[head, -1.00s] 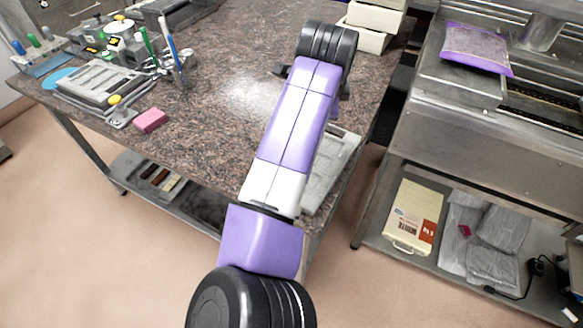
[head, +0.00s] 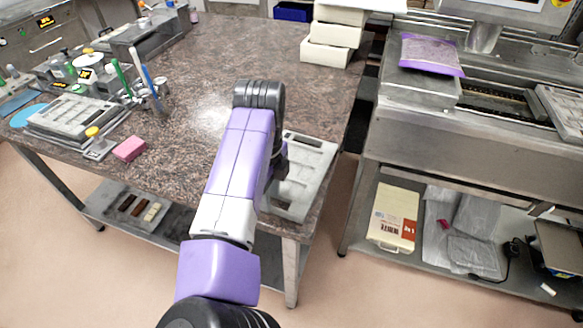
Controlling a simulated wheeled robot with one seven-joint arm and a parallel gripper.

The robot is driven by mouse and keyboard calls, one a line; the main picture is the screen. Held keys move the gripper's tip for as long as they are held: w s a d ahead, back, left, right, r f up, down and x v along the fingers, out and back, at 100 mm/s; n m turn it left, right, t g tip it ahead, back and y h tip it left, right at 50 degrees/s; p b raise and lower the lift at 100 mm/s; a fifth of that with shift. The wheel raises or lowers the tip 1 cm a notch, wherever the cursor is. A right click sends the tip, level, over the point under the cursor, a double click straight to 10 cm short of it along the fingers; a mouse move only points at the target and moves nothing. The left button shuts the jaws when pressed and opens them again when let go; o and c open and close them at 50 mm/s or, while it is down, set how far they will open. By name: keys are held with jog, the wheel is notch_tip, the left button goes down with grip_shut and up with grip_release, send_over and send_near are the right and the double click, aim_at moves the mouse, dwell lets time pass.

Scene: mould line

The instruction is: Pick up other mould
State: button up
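A grey, flat mould (head: 310,165) lies at the right front corner of the brown stone worktop, partly hidden behind my arm. A stack of similar grey moulds (head: 75,117) lies at the left of the worktop. A further mould-like grey plate (head: 566,112) shows on the steel machine at the right edge. My arm reaches forward over the worktop, and its black wrist is beside the near mould. My gripper's fingers are hidden behind the arm, so I cannot see whether they hold anything.
A pink sponge (head: 129,149) and brushes in a holder (head: 150,98) stand left on the worktop (head: 270,50). White boxes (head: 333,38) are stacked at the back right. A purple bag (head: 432,55) lies on the steel machine. The worktop's middle is clear.

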jog(key=shift+a+f, duration=0.15)
jog(key=shift+f, duration=1.6)
grip_shut()
jog(key=shift+r, duration=0.1)
